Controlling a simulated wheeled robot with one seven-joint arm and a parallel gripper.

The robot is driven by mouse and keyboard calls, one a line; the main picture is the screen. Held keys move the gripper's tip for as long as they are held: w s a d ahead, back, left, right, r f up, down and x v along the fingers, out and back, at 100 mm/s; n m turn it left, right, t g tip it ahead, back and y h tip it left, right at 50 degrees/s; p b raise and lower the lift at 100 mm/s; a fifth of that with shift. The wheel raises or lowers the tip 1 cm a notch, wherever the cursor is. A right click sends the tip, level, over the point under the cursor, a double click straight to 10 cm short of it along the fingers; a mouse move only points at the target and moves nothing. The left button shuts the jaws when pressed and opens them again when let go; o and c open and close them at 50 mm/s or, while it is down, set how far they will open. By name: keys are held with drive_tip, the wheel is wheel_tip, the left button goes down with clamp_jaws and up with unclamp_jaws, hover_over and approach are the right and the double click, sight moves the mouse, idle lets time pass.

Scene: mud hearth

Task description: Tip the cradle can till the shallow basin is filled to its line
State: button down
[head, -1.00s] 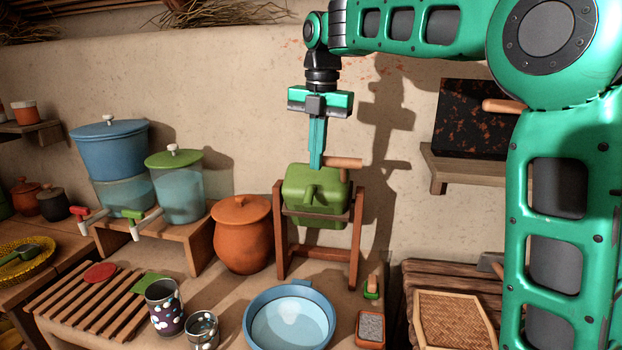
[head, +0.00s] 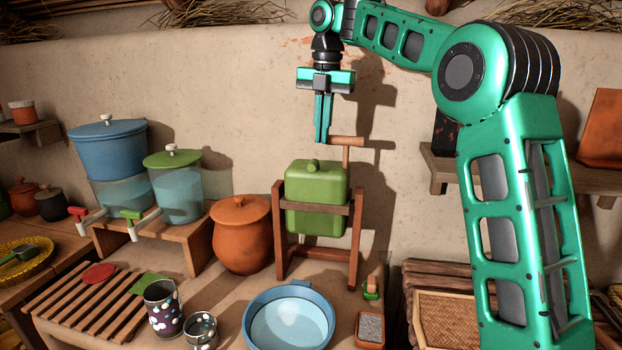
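The cradle can (head: 318,185) is a green, boxy can hung in a brown wooden stand (head: 279,240). It sits close to upright, with a small green knob on top and a wooden bar handle (head: 347,141) rising at its right. The shallow basin (head: 255,318) is blue and stands in front of the stand. Its inside looks pale blue; I cannot make out the fill line or the exact level. No stream shows between can and basin. My gripper (head: 322,140) points down above the can, fingers together, tips at the handle's left end. I cannot tell whether they touch it.
A lidded orange pot (head: 241,235) stands left of the stand. Two dispensers (head: 108,150) (head: 178,190) stand on a wooden bench further left. A dotted cup (head: 163,308) and a smaller cup (head: 201,331) stand left of the basin. A shelf (head: 440,170) is at right.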

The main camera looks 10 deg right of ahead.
drive_tip(key=shift+w+d+r, duration=0.3)
drive_tip(key=shift+w+d, duration=0.2)
drive_tip(key=shift+w, duration=0.1)
drive_tip(key=shift+d+r, duration=0.2)
drive_tip(key=shift+s+r, duration=0.1)
drive_tip(key=shift+r, duration=0.35)
drive_tip(key=shift+w+a+r, duration=0.25)
drive_tip(key=shift+w+r, duration=0.5)
drive_tip(key=shift+w, duration=0.25)
drive_tip(key=shift+s+a+r, duration=0.15)
drive_tip(key=shift+s+r, duration=0.6)
drive_tip(key=shift+r, duration=0.3)
drive_tip(key=shift+s+a+r, duration=0.15)
drive_tip(key=shift+s+r, duration=0.55)
drive_tip(key=shift+r, duration=0.35)
